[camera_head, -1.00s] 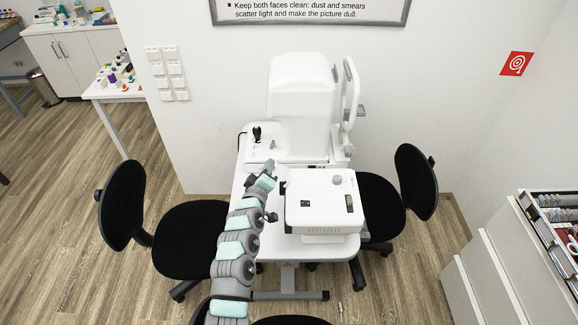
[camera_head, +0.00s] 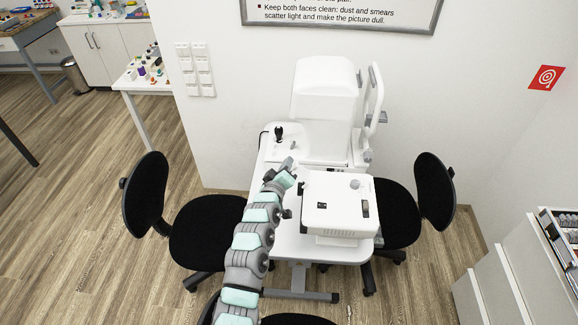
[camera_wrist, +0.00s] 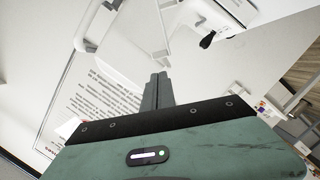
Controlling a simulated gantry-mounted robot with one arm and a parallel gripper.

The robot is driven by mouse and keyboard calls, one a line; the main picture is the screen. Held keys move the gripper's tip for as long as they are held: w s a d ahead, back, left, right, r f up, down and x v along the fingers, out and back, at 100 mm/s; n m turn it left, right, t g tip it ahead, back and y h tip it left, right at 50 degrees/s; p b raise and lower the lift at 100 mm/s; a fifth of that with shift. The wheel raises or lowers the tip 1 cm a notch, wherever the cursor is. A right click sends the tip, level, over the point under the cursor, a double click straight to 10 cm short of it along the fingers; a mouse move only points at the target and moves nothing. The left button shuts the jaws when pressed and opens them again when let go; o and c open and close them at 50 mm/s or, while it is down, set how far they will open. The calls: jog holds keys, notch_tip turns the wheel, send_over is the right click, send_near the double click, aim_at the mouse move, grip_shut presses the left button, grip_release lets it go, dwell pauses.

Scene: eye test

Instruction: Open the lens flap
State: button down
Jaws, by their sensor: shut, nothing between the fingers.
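A white eye-test machine (camera_head: 325,95) stands at the back of the white table, with a black joystick (camera_head: 279,134) at its left. A white box-shaped device (camera_head: 340,205) with a grey knob on top stands nearer on the same table. I cannot make out a lens flap on either. My gripper (camera_head: 290,163) is left of the white box and in front of the joystick, apart from the machine's tall body. In the wrist view my gripper's fingers (camera_wrist: 158,88) are together and empty. A white machine part and the joystick (camera_wrist: 208,40) show beyond them.
A black chair (camera_head: 200,235) is left of the table and another (camera_head: 435,190) is right of it. A white drawer cabinet (camera_head: 515,270) stands at the lower right. A framed sign (camera_head: 340,14) hangs behind.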

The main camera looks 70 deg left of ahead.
jog(key=s+a+r+v, duration=0.1)
jog(key=v, duration=0.9)
jog(key=shift+s+d+r, duration=0.15)
jog(key=shift+s, duration=0.25)
